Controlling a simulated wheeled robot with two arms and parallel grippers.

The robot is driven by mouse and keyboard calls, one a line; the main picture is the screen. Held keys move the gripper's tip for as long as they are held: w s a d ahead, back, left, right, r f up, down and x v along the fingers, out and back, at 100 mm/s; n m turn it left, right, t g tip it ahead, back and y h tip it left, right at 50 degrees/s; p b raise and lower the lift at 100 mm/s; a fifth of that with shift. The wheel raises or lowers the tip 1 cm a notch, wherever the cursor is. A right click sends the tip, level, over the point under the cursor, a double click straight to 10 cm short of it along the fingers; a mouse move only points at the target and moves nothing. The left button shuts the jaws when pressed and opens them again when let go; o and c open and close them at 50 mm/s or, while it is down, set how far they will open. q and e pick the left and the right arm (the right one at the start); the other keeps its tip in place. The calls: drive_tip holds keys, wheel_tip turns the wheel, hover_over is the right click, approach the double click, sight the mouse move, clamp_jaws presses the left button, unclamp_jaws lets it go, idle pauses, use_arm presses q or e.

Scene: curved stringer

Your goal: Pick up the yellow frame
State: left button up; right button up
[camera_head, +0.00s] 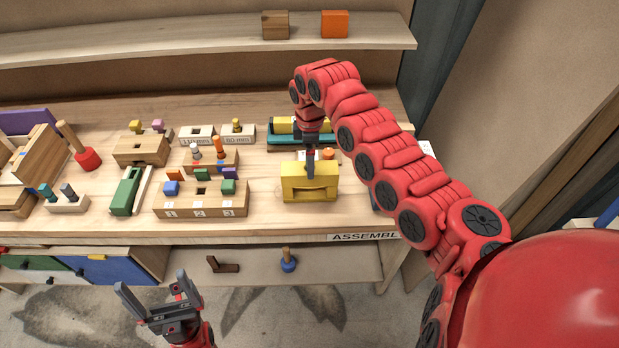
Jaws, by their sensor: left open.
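The yellow frame (294,190), a blocky piece with a dark opening, stands on the wooden workbench (100,222) near its front edge, right of centre. My right arm reaches in from the right, and its gripper (310,172) points down at the frame's top middle. One dark finger overlaps the frame in the picture. The other finger is hidden, so I cannot tell if it touches or grips the frame. My left gripper (154,286) is open and empty, low in front of the bench, well away from the frame.
Behind the frame lies a teal and yellow piece (284,127). To its left stands a numbered wooden block (200,206) with coloured pieces. An orange cube (334,24) and a brown cube (275,25) sit on the upper shelf. A lower shelf (335,264) holds a blue peg (289,263).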

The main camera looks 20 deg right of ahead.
sight(310, 182)
drive_tip(key=f+p, duration=0.1)
drive_tip(key=f, duration=0.1)
drive_tip(key=f+p, duration=0.2)
drive_tip(key=shift+s+a+f, duration=0.1)
drive_tip(key=shift+s+f, duration=0.1)
drive_tip(key=shift+f, duration=0.2)
drive_tip(key=shift+w, duration=0.1)
clamp_jaws()
